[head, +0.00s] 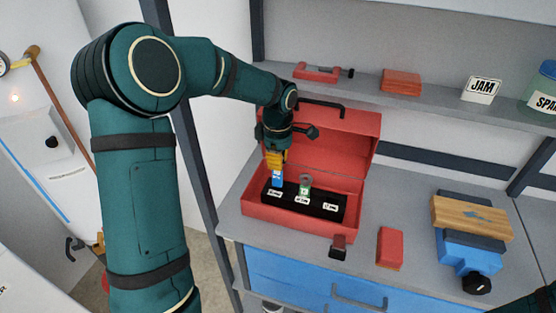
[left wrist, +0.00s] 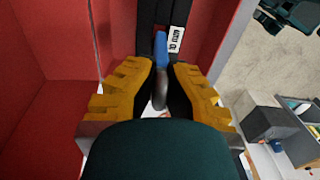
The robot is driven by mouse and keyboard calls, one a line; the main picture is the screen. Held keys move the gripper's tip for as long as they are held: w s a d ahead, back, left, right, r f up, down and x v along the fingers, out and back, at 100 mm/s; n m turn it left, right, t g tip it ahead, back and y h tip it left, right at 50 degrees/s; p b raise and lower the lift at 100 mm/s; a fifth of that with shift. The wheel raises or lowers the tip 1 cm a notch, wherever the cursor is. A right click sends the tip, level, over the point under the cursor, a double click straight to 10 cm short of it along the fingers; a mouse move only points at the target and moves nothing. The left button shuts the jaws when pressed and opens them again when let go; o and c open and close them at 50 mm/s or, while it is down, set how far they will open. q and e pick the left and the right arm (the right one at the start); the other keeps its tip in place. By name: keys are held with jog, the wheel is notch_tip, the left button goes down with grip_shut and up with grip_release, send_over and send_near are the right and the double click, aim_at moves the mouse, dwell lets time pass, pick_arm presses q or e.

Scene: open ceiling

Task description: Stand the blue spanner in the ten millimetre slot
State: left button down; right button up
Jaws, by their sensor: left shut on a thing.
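My left gripper (head: 277,160) points down into the open red toolbox (head: 290,223), its yellow fingers shut on the blue spanner (head: 277,179). The spanner is upright over the left end of the black rack (head: 322,212), just behind its left label. Whether its lower end is inside the slot I cannot tell. In the left wrist view the spanner (left wrist: 160,50) has a blue handle and a grey head between the fingers (left wrist: 160,85), beside a white label (left wrist: 177,39) that seems to read 10 MM. A green-grey spanner (head: 305,185) stands at the rack's middle label.
The toolbox lid (head: 335,130) stands open behind the rack. A red block (head: 390,247) lies right of the box. A shelf above holds a jam box (head: 481,90) and other items.

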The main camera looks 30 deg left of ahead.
aim_at(278, 185)
pick_arm(q)
jog(key=shift+f+b, duration=1.95)
jog(key=shift+f, duration=0.7)
jog(key=c, duration=1.1)
grip_release()
jog(key=shift+o, duration=0.2)
notch_tip(278, 185, up, 12)
jog(key=shift+r, duration=0.1)
